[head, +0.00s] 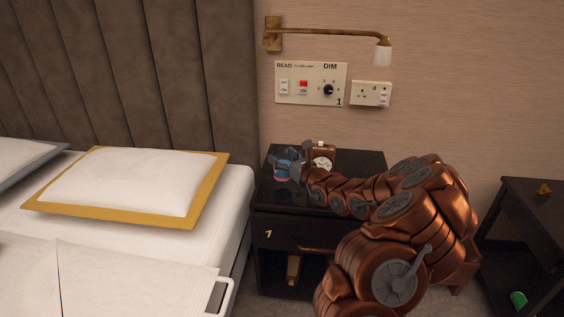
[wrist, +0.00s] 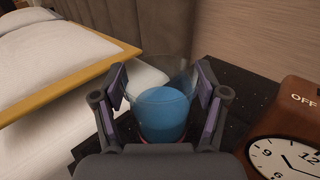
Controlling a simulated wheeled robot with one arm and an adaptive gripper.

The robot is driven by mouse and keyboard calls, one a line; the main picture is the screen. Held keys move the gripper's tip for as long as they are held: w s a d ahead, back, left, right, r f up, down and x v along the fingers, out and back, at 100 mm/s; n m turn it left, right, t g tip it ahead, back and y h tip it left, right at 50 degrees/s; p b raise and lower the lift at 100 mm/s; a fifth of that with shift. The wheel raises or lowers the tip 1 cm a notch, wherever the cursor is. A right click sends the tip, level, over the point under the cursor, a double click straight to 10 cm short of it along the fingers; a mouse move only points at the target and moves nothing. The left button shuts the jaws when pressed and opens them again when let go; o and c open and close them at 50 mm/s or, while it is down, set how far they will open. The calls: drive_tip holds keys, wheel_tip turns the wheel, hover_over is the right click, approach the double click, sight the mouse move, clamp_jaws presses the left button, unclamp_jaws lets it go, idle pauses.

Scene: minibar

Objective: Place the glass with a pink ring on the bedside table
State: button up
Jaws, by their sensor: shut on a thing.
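My gripper (head: 285,160) is shut on a clear glass (wrist: 163,112) holding blue liquid. The two finger pads press the glass from both sides in the wrist view. A thin pink ring shows low on the glass, partly hidden by my gripper there; the glass also shows in the head view (head: 281,172). The glass is upright over the black bedside table (head: 290,198), near its left side. I cannot tell whether its base touches the top.
A brown clock (wrist: 291,135) stands on the table, right of the glass. The bed (head: 130,225) borders the table on the left. A wall lamp (head: 383,55) and switch panel (head: 311,97) are above. Another dark table (head: 520,215) is at the right.

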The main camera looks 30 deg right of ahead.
drive_tip(key=shift+w, duration=0.35)
wheel_tip(320, 180, down, 4)
drive_tip(key=shift+d+r+b, duration=0.1)
drive_tip(key=shift+r+b, duration=0.15)
drive_tip(key=shift+b, duration=0.75)
drive_tip(key=shift+r, duration=0.1)
drive_tip(key=o, duration=1.4)
drive_tip(key=shift+f, duration=0.2)
drive_tip(key=shift+o, duration=0.2)
